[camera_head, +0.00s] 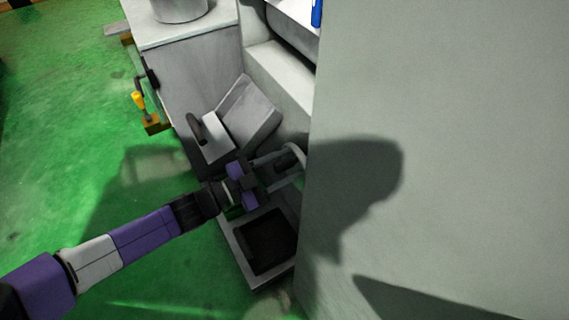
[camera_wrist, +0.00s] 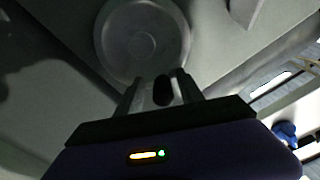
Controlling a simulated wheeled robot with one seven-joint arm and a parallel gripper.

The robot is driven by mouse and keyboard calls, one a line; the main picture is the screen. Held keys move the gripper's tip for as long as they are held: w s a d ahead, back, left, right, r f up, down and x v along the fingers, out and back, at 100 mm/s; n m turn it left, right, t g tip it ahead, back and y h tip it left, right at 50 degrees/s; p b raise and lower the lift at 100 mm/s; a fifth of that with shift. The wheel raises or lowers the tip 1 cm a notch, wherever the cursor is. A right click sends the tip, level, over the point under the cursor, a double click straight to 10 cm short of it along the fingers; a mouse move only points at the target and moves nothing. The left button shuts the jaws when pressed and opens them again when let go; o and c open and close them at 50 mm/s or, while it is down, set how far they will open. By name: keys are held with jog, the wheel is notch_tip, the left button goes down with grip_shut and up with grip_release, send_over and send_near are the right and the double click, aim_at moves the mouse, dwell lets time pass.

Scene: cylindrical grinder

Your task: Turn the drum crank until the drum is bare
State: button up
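A round grey disc (camera_wrist: 142,38), which looks like the drum crank's wheel, sits on the grey machine face just past my fingertips in the wrist view. Its pale rim (camera_head: 299,160) shows in part in the head view, beside the tall panel. A dark knob (camera_wrist: 162,90) lies between my two fingers, with a visible gap on each side. In the head view it is a short dark cylinder (camera_head: 287,159). My gripper (camera_head: 281,168) is open around or just behind the knob; I cannot tell its depth. The fingers also show in the wrist view (camera_wrist: 160,84). I cannot identify the drum's winding surface.
A tall grey panel (camera_head: 450,150) fills the right side. An open-topped dark tray (camera_head: 284,279) is below my gripper. A tilted grey box (camera_head: 250,113) with a dark handle (camera_head: 196,128) stands above it. A yellow-handled part (camera_head: 139,99) juts out left. Green floor (camera_head: 60,150) is clear at left.

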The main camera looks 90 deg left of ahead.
jog(key=shift+s+r, duration=0.1)
jog(key=shift+s, duration=0.05)
jog(key=shift+s+d, duration=0.15)
jog(key=shift+s, duration=0.15)
jog(key=shift+p+v, duration=1.2)
jog(key=shift+v, duration=2.3)
